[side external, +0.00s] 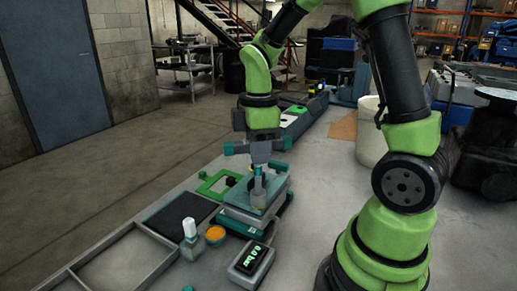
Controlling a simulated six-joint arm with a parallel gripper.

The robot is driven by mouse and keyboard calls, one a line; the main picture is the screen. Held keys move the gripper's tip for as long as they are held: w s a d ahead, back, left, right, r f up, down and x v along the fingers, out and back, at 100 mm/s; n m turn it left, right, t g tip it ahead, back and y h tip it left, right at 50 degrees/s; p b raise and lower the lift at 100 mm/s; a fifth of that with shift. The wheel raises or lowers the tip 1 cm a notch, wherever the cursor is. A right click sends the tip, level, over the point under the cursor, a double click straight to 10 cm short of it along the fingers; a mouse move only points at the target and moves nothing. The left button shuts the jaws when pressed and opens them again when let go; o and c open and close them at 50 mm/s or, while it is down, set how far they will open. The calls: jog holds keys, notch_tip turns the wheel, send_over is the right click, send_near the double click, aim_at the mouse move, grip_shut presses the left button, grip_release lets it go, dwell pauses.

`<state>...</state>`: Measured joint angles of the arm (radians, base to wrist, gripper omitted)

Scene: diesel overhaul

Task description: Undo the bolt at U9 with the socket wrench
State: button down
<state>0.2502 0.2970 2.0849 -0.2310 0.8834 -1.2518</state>
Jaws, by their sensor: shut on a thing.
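My gripper (258,166) points down over a teal-topped block (240,211). It is shut on a grey upright tool, which looks like the socket wrench (258,188). The wrench's lower end is at or just above the block's top; I cannot tell whether it touches. The bolt at U9 cannot be made out, and no position labels are readable. A small yellowish spot shows at the foot of the wrench.
A green frame (205,187) lies left of the block. In front are a white bottle (190,232), an orange round dish (215,235) and a gauge box (250,263) with a lit display. A grey tray (128,262) and dark pad (181,215) lie at left.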

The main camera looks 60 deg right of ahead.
jog(key=n, duration=1.2)
jog(key=shift+r, duration=0.1)
